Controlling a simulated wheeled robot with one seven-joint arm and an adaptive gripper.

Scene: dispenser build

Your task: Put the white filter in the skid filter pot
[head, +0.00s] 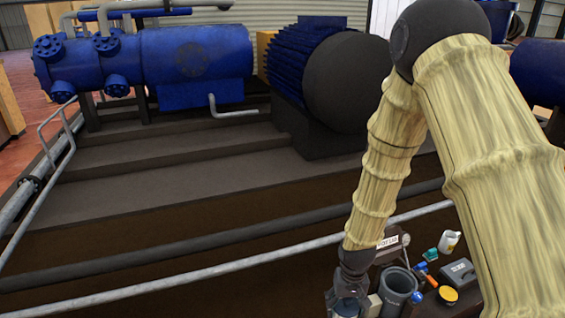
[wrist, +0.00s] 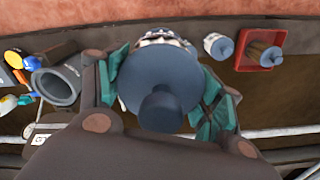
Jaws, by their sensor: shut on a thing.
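My gripper (wrist: 165,100) is shut on a filter with a round blue-grey cap and knob (wrist: 160,85). A little whitish body shows past the cap, so I take it as the white filter; most of its body is hidden. The skid filter pot (wrist: 55,85) is an open grey cylinder left of my gripper in the wrist view. In the head view the pot (head: 398,287) stands just right of my gripper (head: 347,302), at the bottom edge. The held filter is apart from the pot and not clearly visible there.
Another white filter with a blue-grey cap (wrist: 217,46) stands right of my gripper, near a brownish filter (wrist: 262,55) in a red tray (wrist: 246,38). A white jug (head: 449,241), a dark grey box (head: 458,272) and a yellow-topped tin (head: 447,295) stand right of the pot.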

